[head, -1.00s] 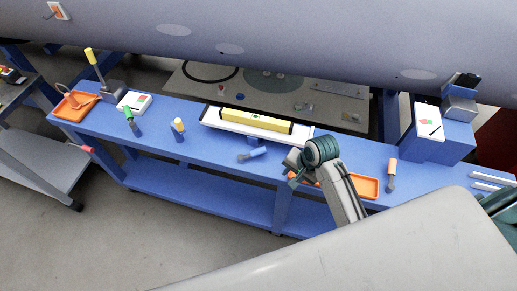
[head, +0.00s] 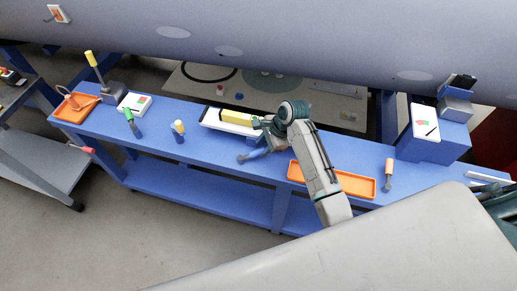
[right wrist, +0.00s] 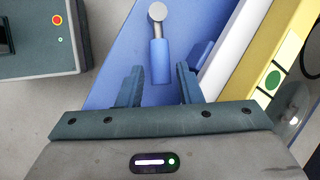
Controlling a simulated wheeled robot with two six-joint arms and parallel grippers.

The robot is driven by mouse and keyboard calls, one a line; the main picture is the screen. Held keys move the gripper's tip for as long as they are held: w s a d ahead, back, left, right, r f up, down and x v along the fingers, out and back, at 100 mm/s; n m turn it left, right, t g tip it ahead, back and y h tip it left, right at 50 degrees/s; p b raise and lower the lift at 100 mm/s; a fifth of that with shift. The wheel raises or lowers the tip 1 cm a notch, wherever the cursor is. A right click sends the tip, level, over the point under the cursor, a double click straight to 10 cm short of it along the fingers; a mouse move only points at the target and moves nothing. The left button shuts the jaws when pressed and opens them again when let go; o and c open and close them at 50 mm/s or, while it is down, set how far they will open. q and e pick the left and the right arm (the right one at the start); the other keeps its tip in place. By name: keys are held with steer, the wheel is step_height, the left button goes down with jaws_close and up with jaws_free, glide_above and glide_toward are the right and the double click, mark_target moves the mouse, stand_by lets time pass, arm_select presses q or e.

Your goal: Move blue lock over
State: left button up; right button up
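The blue lock is a tool with a blue handle and a grey metal head. It lies on the blue table, left of my right arm in the head view (head: 256,154). In the right wrist view the blue lock (right wrist: 160,62) points away from me, its round head farther off. My right gripper (head: 266,136) is over the table beside it, partly hiding the handle end. In the right wrist view my right gripper (right wrist: 159,76) is open, with one finger on each side of the handle's line and gaps on both sides. My left gripper is not in view.
A white tray with a yellow block (head: 238,118) lies just behind the lock. Table between is clear.

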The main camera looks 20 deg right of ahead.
mark_target(259, 151)
steer(key=shift+x, duration=2)
